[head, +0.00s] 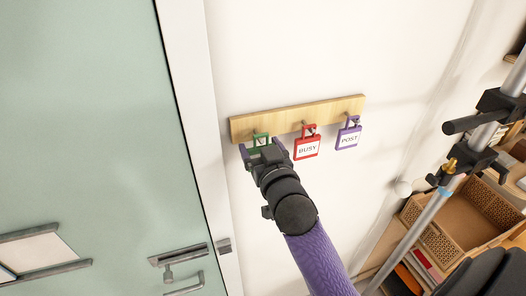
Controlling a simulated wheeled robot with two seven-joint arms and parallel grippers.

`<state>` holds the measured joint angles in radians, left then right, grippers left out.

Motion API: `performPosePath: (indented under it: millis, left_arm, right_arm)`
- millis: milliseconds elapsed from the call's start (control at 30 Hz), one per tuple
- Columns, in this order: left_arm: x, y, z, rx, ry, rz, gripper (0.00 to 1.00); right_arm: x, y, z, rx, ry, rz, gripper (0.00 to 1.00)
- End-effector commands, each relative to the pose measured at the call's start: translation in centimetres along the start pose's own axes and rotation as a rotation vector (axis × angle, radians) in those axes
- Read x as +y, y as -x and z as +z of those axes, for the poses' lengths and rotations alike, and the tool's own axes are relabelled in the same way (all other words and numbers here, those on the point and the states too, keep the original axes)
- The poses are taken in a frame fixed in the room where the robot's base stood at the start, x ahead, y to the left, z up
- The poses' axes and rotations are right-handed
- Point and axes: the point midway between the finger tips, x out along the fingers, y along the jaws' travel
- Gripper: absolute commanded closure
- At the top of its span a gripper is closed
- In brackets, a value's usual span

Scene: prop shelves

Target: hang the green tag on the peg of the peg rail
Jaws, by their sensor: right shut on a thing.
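The peg rail (333,108) is a light wooden strip on the white wall. A green tag (261,137) is at the left part of the rail, mostly hidden behind my right gripper (258,152). The gripper is shut on the green tag. The tag's top is in front of the rail's lower edge; I cannot tell whether it is around a peg. A red tag reading BUSY (307,149) hangs at the middle peg. A purple tag reading POST (348,138) hangs at the right peg. My left gripper is not in view.
A green door (90,120) with a white frame and metal handle (183,254) is at the left. A metal pole with black clamps (448,182) stands at the right, before shelves with a perforated box (440,247). The wall below the rail is clear.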

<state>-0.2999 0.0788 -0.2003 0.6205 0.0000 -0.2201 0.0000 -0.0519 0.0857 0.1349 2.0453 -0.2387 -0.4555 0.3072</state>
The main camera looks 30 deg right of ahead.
Motion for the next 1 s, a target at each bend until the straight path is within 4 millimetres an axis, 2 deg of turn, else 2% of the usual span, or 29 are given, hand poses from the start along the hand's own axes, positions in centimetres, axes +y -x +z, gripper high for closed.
performPosePath:
  millis: [300,1000]
  left_arm:
    - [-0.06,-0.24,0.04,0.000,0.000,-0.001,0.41]
    - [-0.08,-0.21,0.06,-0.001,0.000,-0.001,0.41]
  right_arm:
    - [0.02,-0.26,0.78,0.000,-0.001,0.001,0.61]
    - [0.01,-0.26,0.78,0.000,0.000,0.001,0.61]
